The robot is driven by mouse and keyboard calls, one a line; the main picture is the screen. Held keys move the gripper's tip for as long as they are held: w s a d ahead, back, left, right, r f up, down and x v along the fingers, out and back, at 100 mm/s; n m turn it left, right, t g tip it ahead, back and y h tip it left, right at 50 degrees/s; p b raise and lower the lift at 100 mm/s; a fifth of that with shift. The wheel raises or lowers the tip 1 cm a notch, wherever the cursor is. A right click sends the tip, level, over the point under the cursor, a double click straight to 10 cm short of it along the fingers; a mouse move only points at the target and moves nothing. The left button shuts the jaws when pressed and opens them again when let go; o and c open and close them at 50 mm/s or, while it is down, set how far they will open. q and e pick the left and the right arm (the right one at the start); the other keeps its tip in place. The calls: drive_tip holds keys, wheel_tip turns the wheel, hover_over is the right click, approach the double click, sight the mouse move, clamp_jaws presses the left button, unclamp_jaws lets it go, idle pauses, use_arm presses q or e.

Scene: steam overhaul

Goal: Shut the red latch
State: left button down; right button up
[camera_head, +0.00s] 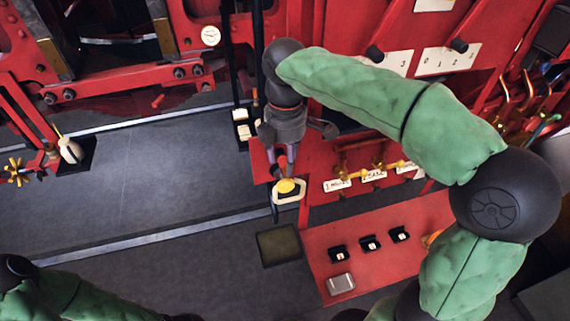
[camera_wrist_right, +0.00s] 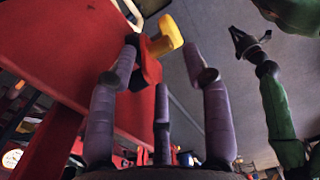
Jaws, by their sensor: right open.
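The red latch (camera_wrist_right: 150,68) has a yellow handle (camera_wrist_right: 166,36) and sits at the edge of a red panel in the right wrist view. In the head view its yellow end (camera_head: 286,186) shows just below my right gripper (camera_head: 284,168). My right gripper also shows in the wrist view (camera_wrist_right: 161,70), with its purple fingers apart around the latch; I cannot tell whether they touch it. The fingers hide part of the latch. My left gripper (camera_wrist_right: 249,43) shows small at the upper right of the wrist view, its dark fingers spread and empty.
A row of brass levers with white labels (camera_head: 373,175) is right of the right gripper. Below, a red shelf (camera_head: 385,255) carries several small black holders and a grey box (camera_head: 341,283). Grey floor (camera_head: 130,185) lies open to the left.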

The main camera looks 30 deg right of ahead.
drive_tip(key=f, duration=0.2)
drive_tip(key=shift+s+f, duration=0.25)
drive_tip(key=shift+f, duration=0.1)
drive_tip(key=shift+w+f, duration=0.15)
drive_tip(key=shift+f, duration=0.1)
